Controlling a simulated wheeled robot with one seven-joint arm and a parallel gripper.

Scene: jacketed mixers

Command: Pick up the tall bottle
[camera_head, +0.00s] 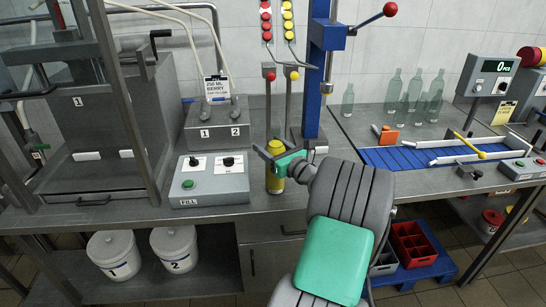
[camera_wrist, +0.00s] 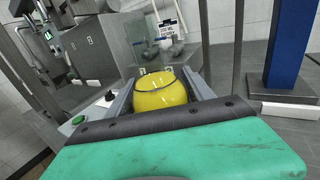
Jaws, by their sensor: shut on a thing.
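In the wrist view, the bottle's rounded yellow top (camera_wrist: 160,93) sits between the two fingers of my gripper (camera_wrist: 158,86). Whether its base touches the bench, I cannot tell.
A control box with a green button (camera_head: 209,180) stands close to the left. The blue column (camera_head: 317,90) rises behind. Several clear bottles (camera_head: 412,92) stand at the back right, beyond a blue conveyor (camera_head: 400,158). White buckets (camera_head: 113,255) sit under the bench.

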